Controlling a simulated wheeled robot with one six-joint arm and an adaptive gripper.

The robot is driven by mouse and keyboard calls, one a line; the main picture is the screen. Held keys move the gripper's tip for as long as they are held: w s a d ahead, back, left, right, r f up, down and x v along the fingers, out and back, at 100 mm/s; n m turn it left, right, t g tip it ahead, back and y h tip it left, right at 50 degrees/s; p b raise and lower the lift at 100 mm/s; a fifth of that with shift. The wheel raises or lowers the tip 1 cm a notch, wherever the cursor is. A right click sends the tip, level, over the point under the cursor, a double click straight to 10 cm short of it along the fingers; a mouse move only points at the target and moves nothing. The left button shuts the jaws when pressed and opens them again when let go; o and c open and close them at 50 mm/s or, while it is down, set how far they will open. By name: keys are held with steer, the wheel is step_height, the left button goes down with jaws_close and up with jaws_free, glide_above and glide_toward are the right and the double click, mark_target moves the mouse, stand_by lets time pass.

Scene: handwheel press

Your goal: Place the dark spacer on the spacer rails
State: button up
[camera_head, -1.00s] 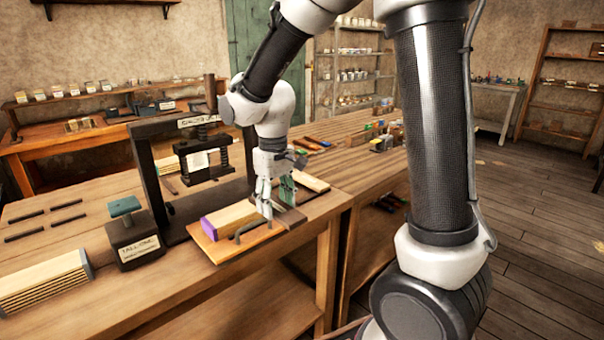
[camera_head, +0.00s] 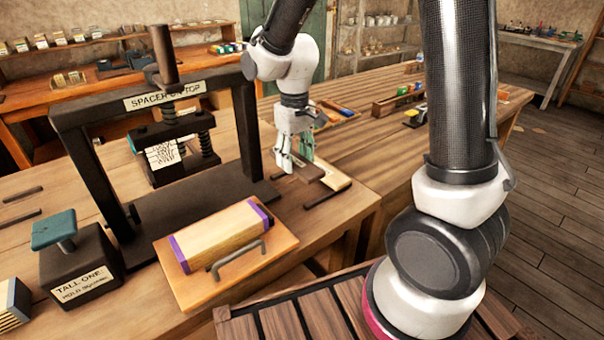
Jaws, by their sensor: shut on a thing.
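My gripper (camera_head: 295,162) points down over the bench, right of the press. Its fingers are around a dark brown block (camera_head: 309,172), which appears to be the dark spacer. The fingers partly hide it, and I cannot tell whether it touches what lies below. A pale wooden piece (camera_head: 338,184) and a thin dark strip (camera_head: 327,194) lie beside it. Thin dark bars (camera_head: 22,193) lie on the bench at far left; I cannot tell which pieces are the spacer rails. The handwheel press (camera_head: 160,103) stands left of my gripper, with a "SPACER ON TOP" sign.
A wooden board (camera_head: 262,270) with a handle carries a pale block with purple ends (camera_head: 222,236) in front of the press. A dark box labelled "TALL ONE" (camera_head: 85,275) stands at left. Trays of small parts (camera_head: 398,100) lie behind at right.

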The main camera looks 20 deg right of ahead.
steer(key=shift+f, duration=3.15)
steer(key=shift+f, duration=0.15)
steer(key=o, duration=1.1)
steer(key=shift+c, duration=0.2)
